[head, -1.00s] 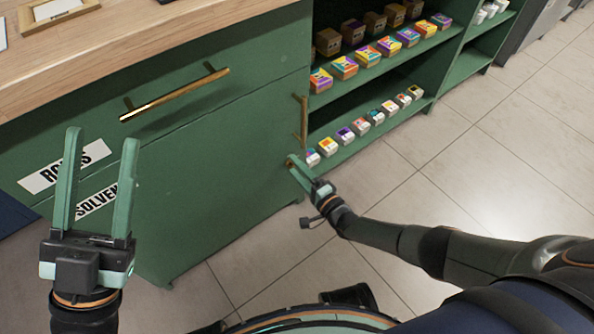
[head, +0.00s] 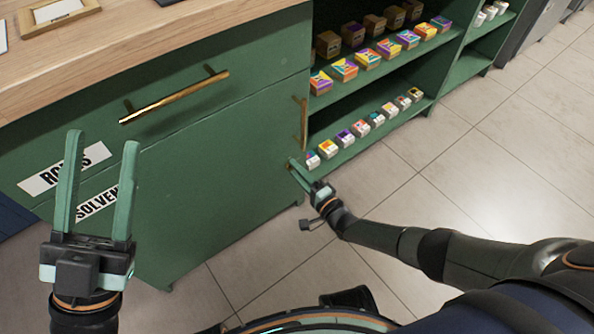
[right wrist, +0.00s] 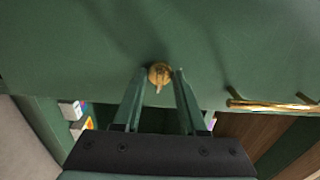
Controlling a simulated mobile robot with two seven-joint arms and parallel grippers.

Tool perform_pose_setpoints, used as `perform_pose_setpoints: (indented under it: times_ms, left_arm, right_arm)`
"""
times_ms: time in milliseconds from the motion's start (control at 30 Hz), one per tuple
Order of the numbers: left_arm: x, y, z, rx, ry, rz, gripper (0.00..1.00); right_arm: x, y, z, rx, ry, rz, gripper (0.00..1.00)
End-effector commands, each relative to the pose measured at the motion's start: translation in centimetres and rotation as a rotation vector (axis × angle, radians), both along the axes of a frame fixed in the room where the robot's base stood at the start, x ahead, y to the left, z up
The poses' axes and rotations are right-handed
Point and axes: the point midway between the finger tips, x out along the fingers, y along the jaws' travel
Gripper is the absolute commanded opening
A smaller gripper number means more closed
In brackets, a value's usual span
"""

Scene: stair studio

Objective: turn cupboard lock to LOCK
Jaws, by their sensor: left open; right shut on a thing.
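The green cupboard door (head: 215,170) is closed, with a brass vertical handle (head: 304,122) near its right edge. The brass lock (right wrist: 160,74) shows in the right wrist view, round with a small pointer toward the gripper. My right gripper (head: 290,164) is at the lower right of the door, its fingers shut on the lock; in its wrist view the fingertips (right wrist: 162,76) sit on either side of it. In the head view the fingers mostly hide the lock. No LOCK marking is readable. My left gripper (head: 102,138) is open and empty, in front of the labels at left.
A drawer with a long brass handle (head: 174,97) is above the door, under a wooden worktop (head: 150,40). Open shelves (head: 400,45) with several small boxes stand to the right. The tiled floor (head: 480,150) beyond is clear.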

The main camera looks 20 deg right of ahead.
Motion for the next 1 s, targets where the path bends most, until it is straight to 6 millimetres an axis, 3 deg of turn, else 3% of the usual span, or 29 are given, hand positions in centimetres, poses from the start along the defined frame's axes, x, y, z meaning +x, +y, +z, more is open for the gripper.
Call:
perform_pose_setpoints:
  times_ms: [467, 1000]
  left_arm:
    - [0.02, 0.03, -0.01, 0.000, 0.000, 0.002, 0.50]
    - [0.03, 0.05, -0.03, 0.000, 0.000, 0.002, 0.50]
  right_arm:
    - [-0.04, -0.01, -0.02, -0.088, -0.032, -0.001, 0.00]
    - [-0.01, 0.01, -0.02, -0.530, -0.192, -0.001, 0.00]
